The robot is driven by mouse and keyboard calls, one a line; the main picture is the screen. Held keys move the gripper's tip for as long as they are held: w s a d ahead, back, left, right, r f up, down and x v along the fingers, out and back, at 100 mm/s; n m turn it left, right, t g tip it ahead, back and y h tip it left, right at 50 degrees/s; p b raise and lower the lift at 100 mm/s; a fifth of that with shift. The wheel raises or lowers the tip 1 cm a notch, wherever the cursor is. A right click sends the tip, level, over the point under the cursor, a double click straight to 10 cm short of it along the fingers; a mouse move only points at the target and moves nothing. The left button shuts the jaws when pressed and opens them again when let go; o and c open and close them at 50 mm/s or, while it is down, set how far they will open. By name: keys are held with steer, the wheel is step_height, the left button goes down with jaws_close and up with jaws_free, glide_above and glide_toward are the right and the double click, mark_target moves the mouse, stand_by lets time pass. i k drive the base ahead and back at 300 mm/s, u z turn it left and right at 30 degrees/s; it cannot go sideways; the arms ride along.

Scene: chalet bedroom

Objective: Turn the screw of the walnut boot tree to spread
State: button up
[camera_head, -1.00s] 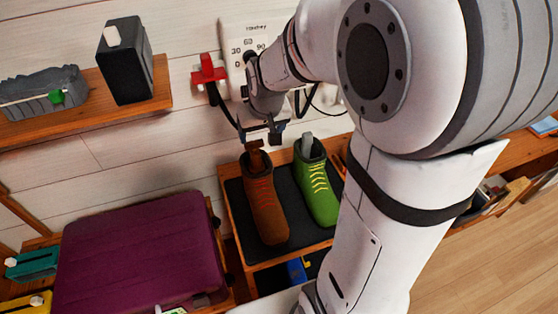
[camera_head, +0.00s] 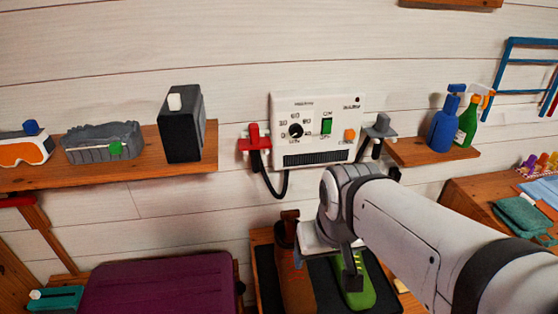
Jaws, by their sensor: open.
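The walnut boot tree (camera_head: 290,216) stands upright in the brown boot (camera_head: 297,270) at the bottom middle. Its brown top pokes out of the boot's opening. I cannot make out its screw. My gripper (camera_head: 350,262) is open, to the right of the boot tree and apart from it, in front of the green boot (camera_head: 355,290). My wrist and gripper hide the upper part of the green boot and some of the brown boot's right side. The fingertips are small and hard to make out.
Both boots stand on a dark mat in a wooden stand (camera_head: 260,238). A white wall panel (camera_head: 318,140) with knobs hangs above, with a red holder (camera_head: 254,138) and dark cable on its left. A purple case (camera_head: 160,285) lies left. Shelves flank the panel.

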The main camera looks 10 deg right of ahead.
mark_target(288, 214)
steer(key=z, duration=0.15)
steer(key=k, duration=0.55)
steer(key=u, duration=2.1)
steer(key=k, duration=0.75)
steer(key=z, duration=1.55)
steer(key=i, duration=1)
